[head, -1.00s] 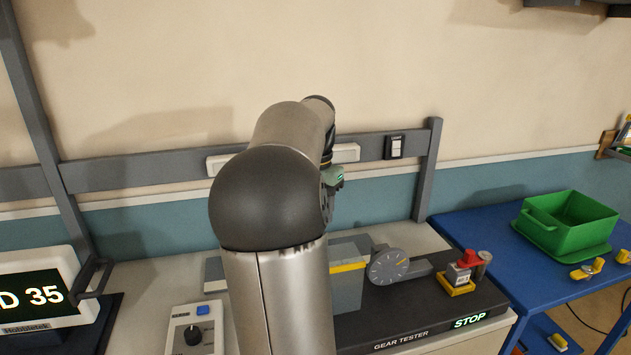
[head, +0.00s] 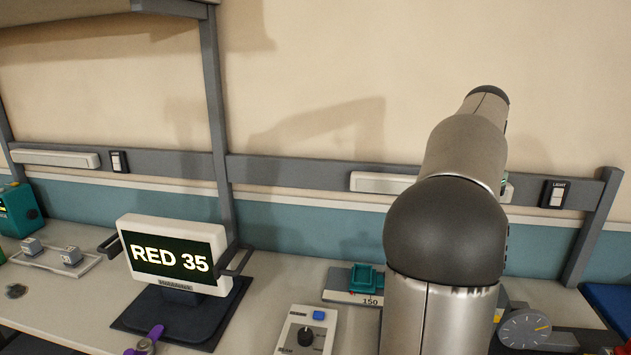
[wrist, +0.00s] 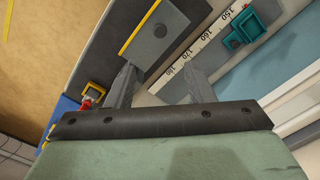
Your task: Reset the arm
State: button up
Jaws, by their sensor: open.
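My arm rises at the right of the head view and hides most of my gripper; only a small pale green part shows past it. In the wrist view my gripper (wrist: 162,82) is open, its two dark fingers apart with nothing between them. Beyond the fingers is a grey block (wrist: 152,38) with a yellow edge on the gear tester. A white scale (wrist: 200,48) with printed numbers runs beside it, with a teal slider (wrist: 240,32) on it. The slider also shows in the head view (head: 366,278), left of my arm.
A screen reading RED 35 (head: 172,253) stands on the bench. In front are a control box with a knob (head: 306,332) and a purple item (head: 146,343). A gauge dial (head: 524,330) is right of my arm. A wall rail and post (head: 592,228) stand behind.

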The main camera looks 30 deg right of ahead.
jog(key=w+a+f+n, duration=0.1)
jog(key=a+f+n, duration=0.35)
jog(key=a, duration=0.75)
jog(key=w+a+f+n, duration=0.2)
jog(key=a+f+n, duration=0.3)
jog(key=a, duration=0.6)
jog(key=s+a+f+n, duration=0.3)
jog(key=s+a+f, duration=0.2)
jog(key=a, duration=0.3)
jog(key=s+a+f+n, duration=0.4)
jog(key=s+a+f, duration=0.2)
jog(key=a, duration=0.2)
jog(key=shift+f+t, duration=0.3)
jog(key=shift+f, duration=0.1)
jog(key=shift+a+n, duration=0.1)
jog(key=shift+n, duration=0.15)
notch_tip(320, 180, down, 24)
jog(key=g+b, duration=0.1)
jog(key=b, duration=2.1)
jog(key=shift+f+b, duration=0.2)
jog(key=shift+b, duration=0.15)
